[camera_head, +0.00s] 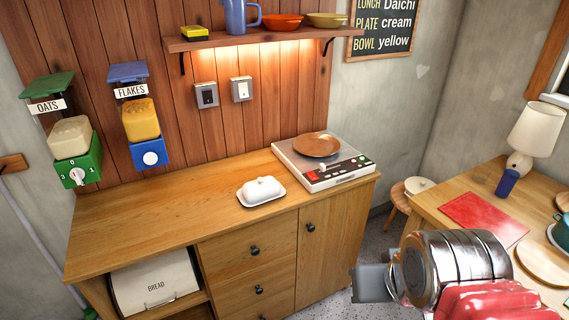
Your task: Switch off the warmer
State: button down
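The warmer (313,180) is a flat white appliance at the right end of the wooden counter. A brown plate (317,145) sits on top of it. Its front panel (340,170) has a dark strip, a red control and small coloured marks that are too small to read. Whether it is on cannot be made out. My gripper (371,284) is at the lower right, in front of the counter and well apart from the warmer. Its grey fingers are seen end-on, so their opening does not show clearly. Nothing is visibly held.
A white butter dish (262,191) stands left of the warmer. Two wall switches (224,92) are above the counter, under a shelf (250,38). Oats (72,140) and flakes (142,125) dispensers hang at left. A table (465,185) stands at right. The counter's left part is clear.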

aim_at(311, 175)
jog(key=u, duration=0.7)
jog(key=i, duration=1.15)
jog(key=u, duration=0.4)
